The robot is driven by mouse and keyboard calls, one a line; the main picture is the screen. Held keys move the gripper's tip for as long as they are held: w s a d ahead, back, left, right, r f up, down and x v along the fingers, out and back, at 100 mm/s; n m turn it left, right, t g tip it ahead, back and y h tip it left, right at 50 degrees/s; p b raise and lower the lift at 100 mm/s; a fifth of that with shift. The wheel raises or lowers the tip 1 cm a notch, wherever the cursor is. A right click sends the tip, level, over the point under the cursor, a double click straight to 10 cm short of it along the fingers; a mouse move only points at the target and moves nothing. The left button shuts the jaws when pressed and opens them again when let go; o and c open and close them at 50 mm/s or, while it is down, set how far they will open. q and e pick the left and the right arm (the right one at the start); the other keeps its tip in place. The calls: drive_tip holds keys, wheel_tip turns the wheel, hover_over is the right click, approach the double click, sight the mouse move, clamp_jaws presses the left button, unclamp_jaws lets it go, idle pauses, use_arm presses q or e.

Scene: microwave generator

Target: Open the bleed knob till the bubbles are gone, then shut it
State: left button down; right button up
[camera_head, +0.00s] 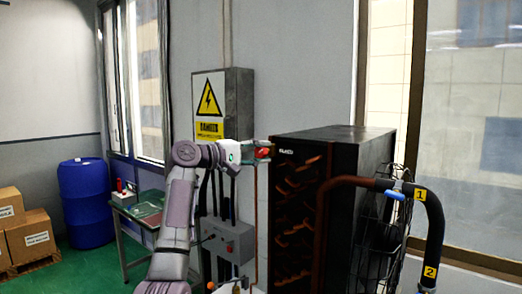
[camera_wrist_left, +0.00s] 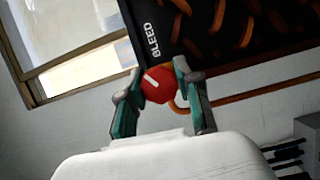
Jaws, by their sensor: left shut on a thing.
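The bleed knob (camera_wrist_left: 158,86) is red with a white pointer line, beside the white word BLEED on the black cabinet in the left wrist view. The pointer line is tilted in that picture. My left gripper (camera_wrist_left: 160,90) is shut on the knob, one finger on each side. In the head view the knob (camera_head: 264,153) is a small red spot at the left gripper's tip (camera_head: 258,153), by the upper left edge of the black cabinet (camera_head: 345,140). No bubbles can be made out in either view. My right gripper does not show.
A hose (camera_head: 340,182) with labels 1 and 2 and a blue clip (camera_head: 394,195) curves in front of the cabinet at right. A danger-signed wall box (camera_head: 238,95) and a grey control box (camera_head: 228,241) stand behind my left arm. A blue barrel (camera_head: 86,203) is at left.

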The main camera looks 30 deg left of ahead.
use_arm(q)
drive_tip(key=m+g+y+p, duration=0.1)
drive_tip(key=m, duration=0.2)
drive_tip(key=shift+m+p, duration=0.35)
drive_tip(key=shift+m, duration=0.05)
drive_tip(key=shift+f+m+g+y+p, duration=0.25)
drive_tip(key=shift+m+y+p, duration=0.25)
drive_tip(key=shift+m, duration=0.3)
drive_tip(key=c, duration=0.8)
unclamp_jaws()
drive_tip(key=shift+r, duration=0.1)
drive_tip(key=shift+s+r, duration=0.1)
drive_tip(key=shift+s+a+r, duration=0.1)
drive_tip(key=shift+s+a, duration=0.1)
drive_tip(key=shift+s, duration=0.15)
drive_tip(key=v, duration=1.1)
